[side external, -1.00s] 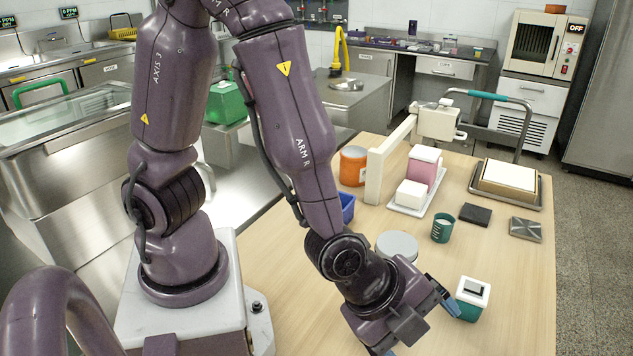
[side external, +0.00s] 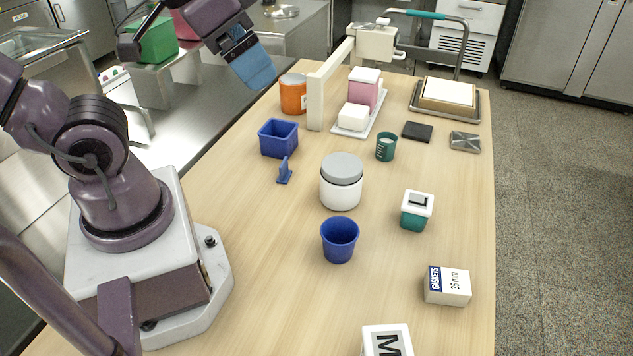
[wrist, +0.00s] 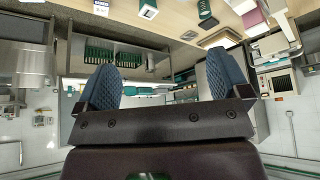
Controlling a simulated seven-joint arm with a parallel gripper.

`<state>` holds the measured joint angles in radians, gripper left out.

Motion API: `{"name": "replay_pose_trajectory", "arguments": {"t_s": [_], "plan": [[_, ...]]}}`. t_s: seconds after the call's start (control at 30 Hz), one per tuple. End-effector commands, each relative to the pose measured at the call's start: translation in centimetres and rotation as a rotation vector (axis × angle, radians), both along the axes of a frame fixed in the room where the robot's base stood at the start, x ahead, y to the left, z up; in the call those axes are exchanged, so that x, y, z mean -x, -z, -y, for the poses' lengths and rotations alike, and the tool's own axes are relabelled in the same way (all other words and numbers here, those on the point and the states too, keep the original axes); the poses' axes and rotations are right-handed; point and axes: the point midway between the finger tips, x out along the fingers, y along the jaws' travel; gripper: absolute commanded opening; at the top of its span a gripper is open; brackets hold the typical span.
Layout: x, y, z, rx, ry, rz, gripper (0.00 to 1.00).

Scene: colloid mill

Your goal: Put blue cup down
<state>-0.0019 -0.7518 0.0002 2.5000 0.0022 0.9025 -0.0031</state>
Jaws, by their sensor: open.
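The blue cup (side external: 340,240) stands upright on the wooden table (side external: 270,240), in front of the white jar with a grey lid (side external: 342,185). Nothing touches the cup. My gripper (side external: 250,72) is raised at the upper left of the side view, well away from the cup and near the table's far left edge. In the wrist view my gripper (wrist: 163,82) shows two blue padded fingers spread apart with nothing between them. I cannot make out the cup in the wrist view.
A blue square bin (side external: 279,138) and a small blue piece (side external: 284,172) lie left of the jar. A teal box (side external: 416,210) and a gaskets box (side external: 447,285) stand to the right. An orange container (side external: 293,94) is at the back. The table's left front is clear.

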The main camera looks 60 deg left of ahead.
Motion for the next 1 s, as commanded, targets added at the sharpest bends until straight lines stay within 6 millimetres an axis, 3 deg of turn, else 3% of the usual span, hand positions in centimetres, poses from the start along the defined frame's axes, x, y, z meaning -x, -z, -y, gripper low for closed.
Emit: {"name": "replay_pose_trajectory", "arguments": {"t_s": [0.23,0.37,0.67,1.0], "plan": [[-0.1,0.2,-0.1,0.0,-0.004,-0.009,0.94],[-0.6,1.8,-0.2,-0.01,-0.012,-0.094,0.94],[-4.4,9.0,0.2,-0.147,0.168,-0.408,0.94],[-8.2,18.8,3.4,-0.203,0.74,-0.571,0.94]]}}
